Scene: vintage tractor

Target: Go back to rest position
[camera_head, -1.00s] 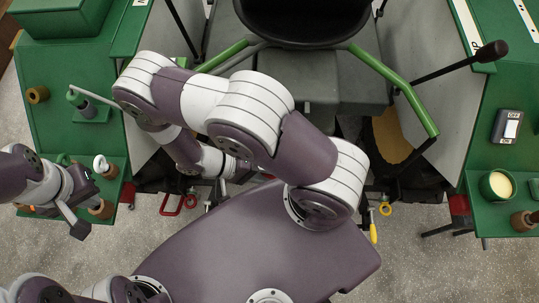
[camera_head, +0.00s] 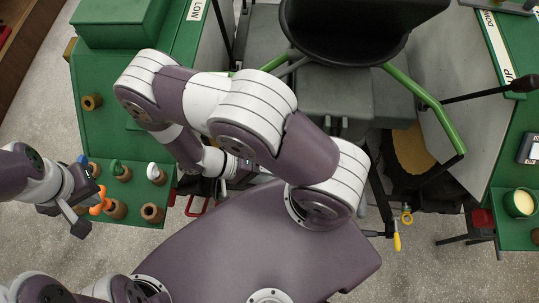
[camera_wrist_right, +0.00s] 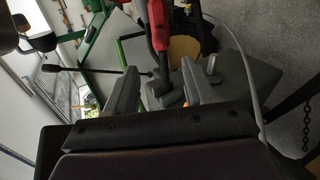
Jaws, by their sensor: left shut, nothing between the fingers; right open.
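My left gripper (camera_head: 75,208) hangs at the left in the head view, its fingers closed with nothing between them. It is beside the small green shelf with coloured knobs, and overlaps that shelf's left edge in the picture. My right arm (camera_head: 255,115) is folded across the middle of the head view, above my purple base. Its gripper fingers do not show clearly there. In the right wrist view my right gripper (camera_wrist_right: 162,92) is open, with two grey fingers apart and nothing held between them.
A tractor seat (camera_head: 365,35) with green rails (camera_head: 425,105) stands ahead. A green bench (camera_head: 110,80) and its knob shelf (camera_head: 170,207) are at left, a green panel (camera_head: 512,180) at right. A black-knobbed lever (camera_head: 490,92) sticks out there. Speckled floor (camera_head: 430,275) is bare at lower right.

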